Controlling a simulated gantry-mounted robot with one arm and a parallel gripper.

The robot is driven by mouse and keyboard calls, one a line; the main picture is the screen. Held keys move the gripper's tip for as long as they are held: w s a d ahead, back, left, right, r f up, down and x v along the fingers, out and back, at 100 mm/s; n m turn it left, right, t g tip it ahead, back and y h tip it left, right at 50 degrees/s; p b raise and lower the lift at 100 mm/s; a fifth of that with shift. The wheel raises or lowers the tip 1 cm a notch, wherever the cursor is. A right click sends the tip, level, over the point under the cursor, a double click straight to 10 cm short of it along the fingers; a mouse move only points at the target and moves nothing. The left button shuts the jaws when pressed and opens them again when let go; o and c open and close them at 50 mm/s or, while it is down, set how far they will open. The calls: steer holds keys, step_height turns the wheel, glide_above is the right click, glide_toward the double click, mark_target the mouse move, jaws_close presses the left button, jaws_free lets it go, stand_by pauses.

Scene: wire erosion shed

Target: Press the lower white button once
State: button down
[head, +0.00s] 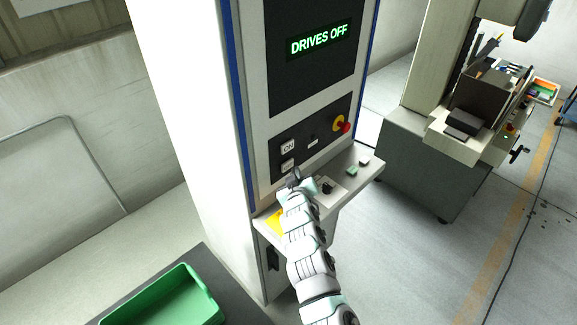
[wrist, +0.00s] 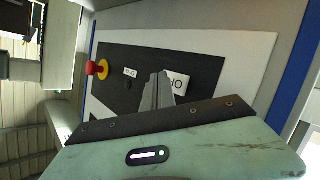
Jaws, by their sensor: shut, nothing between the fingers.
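Two white buttons sit on the left of the dark control panel, one above the other. The upper white button (head: 287,147) is marked ON. The lower white button (head: 287,165) is just below it. My gripper (head: 294,178) is shut and empty, its tip just below the lower button in the head view. I cannot tell whether it touches the panel. In the wrist view my shut fingers (wrist: 160,84) point at the panel, beside and partly over a white lettered button. The other white button is hidden there. A display above the panel (head: 319,39) reads DRIVES OFF.
A red emergency stop on a yellow base (head: 341,125) sits at the panel's right; it also shows in the wrist view (wrist: 97,68). A shelf with small controls (head: 350,178) juts out below. A green bin (head: 172,298) stands lower left. Another machine (head: 432,160) stands right.

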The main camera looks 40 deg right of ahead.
steer(key=s, duration=0.1)
steer(key=s+p, duration=0.1)
steer(key=s, duration=0.3)
steer(key=shift+d+p, duration=0.35)
steer(key=shift+p, duration=0.05)
stand_by(0.4)
